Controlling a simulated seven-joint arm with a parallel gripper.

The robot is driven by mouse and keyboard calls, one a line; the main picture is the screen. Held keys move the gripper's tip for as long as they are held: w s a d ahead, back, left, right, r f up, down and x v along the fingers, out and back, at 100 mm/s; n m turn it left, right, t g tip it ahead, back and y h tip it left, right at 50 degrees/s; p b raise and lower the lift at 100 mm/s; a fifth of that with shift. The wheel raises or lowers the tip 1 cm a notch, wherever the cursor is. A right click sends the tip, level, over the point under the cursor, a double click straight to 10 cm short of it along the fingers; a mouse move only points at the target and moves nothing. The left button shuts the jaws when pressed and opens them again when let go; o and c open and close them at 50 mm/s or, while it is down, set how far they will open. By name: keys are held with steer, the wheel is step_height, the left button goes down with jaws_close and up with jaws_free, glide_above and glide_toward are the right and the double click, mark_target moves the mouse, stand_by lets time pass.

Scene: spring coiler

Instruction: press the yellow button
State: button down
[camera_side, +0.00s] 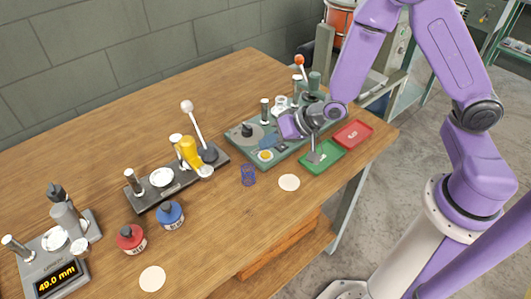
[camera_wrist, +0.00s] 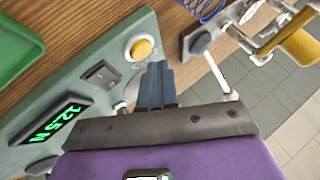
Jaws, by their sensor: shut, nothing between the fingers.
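The yellow button (camera_side: 265,155) is a round cap in a pale ring on the front part of the green machine base (camera_side: 285,154). It shows in the wrist view (camera_wrist: 142,48) beside a black rocker switch (camera_wrist: 101,75). My gripper (camera_side: 269,142) is shut and empty, with blue-grey fingers reaching left over the base. In the wrist view the fingertips (camera_wrist: 158,68) appear just below and right of the button, with no overlap. I cannot tell their height above it or see any contact.
A green tray (camera_side: 335,160) and a red tray (camera_side: 352,134) lie right of the base. A blue wire spring (camera_side: 248,175) stands on the table in front.

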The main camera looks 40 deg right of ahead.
mark_target(270, 154)
steer(key=shift+f, duration=0.15)
steer(key=shift+f, duration=0.3)
steer(key=shift+f, duration=0.4)
stand_by(0.7)
steer(key=shift+r, duration=0.15)
stand_by(0.3)
steer(key=shift+r, duration=0.7)
steer(key=shift+r, duration=2.5)
